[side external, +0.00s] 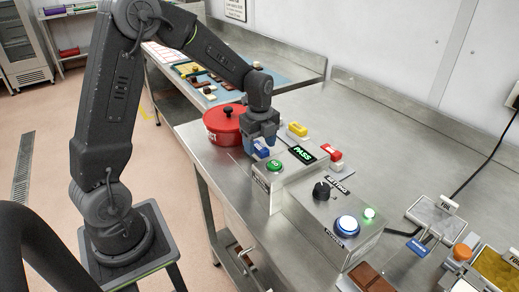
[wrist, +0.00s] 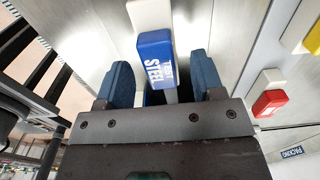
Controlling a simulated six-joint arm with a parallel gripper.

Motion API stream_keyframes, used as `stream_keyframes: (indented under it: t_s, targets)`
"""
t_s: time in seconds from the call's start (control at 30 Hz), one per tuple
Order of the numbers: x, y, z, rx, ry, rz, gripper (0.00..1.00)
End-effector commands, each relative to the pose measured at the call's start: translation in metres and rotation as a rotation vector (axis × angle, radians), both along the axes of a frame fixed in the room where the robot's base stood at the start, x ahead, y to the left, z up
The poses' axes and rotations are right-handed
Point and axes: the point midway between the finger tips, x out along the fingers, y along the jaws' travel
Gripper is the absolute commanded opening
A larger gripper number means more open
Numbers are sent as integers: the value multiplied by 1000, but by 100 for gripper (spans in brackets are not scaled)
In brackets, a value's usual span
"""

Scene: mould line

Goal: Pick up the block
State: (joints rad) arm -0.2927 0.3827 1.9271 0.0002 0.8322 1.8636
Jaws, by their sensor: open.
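A blue and white block (wrist: 155,45) marked TEST STEEL shows in the wrist view, between the two blue fingers of my gripper (wrist: 162,82). There are visible gaps on both sides of it. The gripper is open and holds nothing. Part of the block's near end is hidden behind the gripper body. In the side view, the blue end of the block (side external: 262,150) shows at the fingertips of my gripper (side external: 255,148), low over the steel bench. I cannot tell exactly how far down the fingers reach beside it.
A red lidded pot (side external: 222,127) stands close left of the gripper. A yellow block (side external: 297,129) and a red and white block (side external: 332,153) lie to the right.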

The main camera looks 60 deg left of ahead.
Motion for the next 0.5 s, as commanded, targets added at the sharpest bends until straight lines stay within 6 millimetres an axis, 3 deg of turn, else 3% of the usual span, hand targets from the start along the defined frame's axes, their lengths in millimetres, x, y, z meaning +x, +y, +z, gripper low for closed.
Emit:
stream_keyframes:
  t_s: [0.3,0.5]
  targets:
    - [0,0,-5,0,-1,0,61]
    - [0,0,-5,0,-1,1,42]
